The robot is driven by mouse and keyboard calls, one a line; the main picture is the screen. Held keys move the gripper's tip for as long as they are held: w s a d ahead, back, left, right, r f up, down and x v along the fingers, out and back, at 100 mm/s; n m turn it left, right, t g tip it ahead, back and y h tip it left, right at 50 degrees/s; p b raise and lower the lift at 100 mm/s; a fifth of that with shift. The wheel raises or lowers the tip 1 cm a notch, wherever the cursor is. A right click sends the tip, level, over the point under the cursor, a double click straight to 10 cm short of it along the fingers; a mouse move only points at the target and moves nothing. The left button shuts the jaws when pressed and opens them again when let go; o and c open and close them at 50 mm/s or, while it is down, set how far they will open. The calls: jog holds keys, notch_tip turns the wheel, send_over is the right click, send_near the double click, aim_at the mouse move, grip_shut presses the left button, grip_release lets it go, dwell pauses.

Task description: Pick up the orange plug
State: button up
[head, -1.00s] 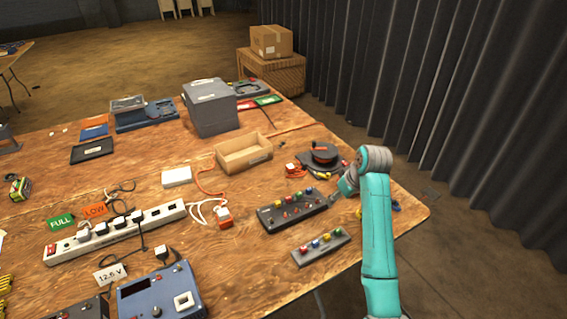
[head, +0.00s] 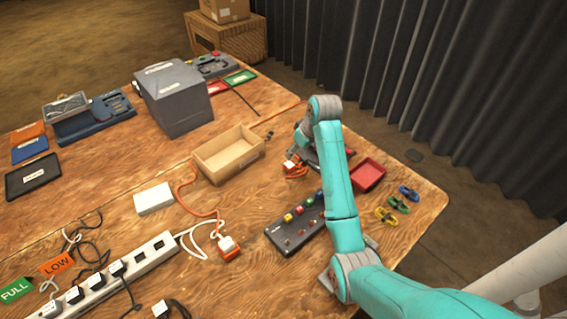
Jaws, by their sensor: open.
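An orange plug (head: 229,248) with a pale top lies on the wooden table, left of the dark button box, with an orange cable running up from it. I see nothing held.
The button box (head: 296,226) stands beneath my arm. An open cardboard tray (head: 228,155) and a white box (head: 154,198) stand to the left. A red tray (head: 368,175) and several coloured clips (head: 398,203) lie right of my arm. A power strip (head: 110,270) lies lower left.

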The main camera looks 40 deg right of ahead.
aim_at(289, 164)
jog(key=x, duration=0.4)
jog(key=shift+f, duration=0.3)
jog(key=f, duration=0.2)
jog(key=w+a+f, duration=0.1)
jog(key=f, duration=0.1)
jog(key=shift+w+f, duration=0.25)
jog(key=shift+f, duration=0.25)
grip_shut()
